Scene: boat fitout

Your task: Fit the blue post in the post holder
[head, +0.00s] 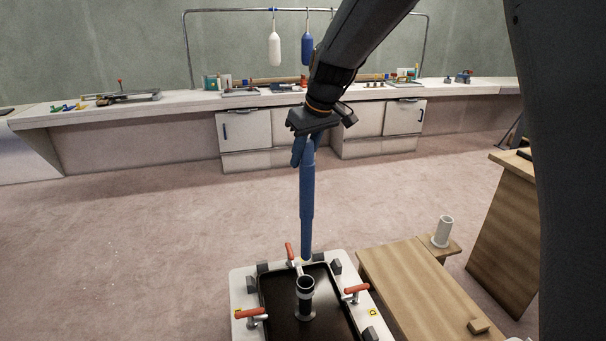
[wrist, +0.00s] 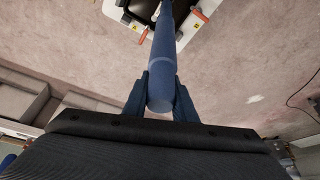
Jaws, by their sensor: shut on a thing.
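The blue post (head: 307,205) hangs upright from my gripper (head: 304,152) in the head view. My gripper is shut around its upper part. In the wrist view the post (wrist: 162,60) runs away from between the fingers (wrist: 160,98). A dark, open-topped upright tube with a flanged foot (head: 305,299) stands in the black tray (head: 281,327). The post's lower end shows just above and behind this tube in the picture, apart from it. A similar white flanged tube (head: 442,231) stands on a small wooden step at right. I cannot tell for certain which tube is the post holder.
Red-handled clamps (head: 252,315) sit around the tray's white rim (head: 238,292). A wooden bench (head: 415,285) stands to its right, with a taller wooden cabinet (head: 505,230) beyond. A long counter (head: 180,98) with small items lines the back wall. The floor at left is clear.

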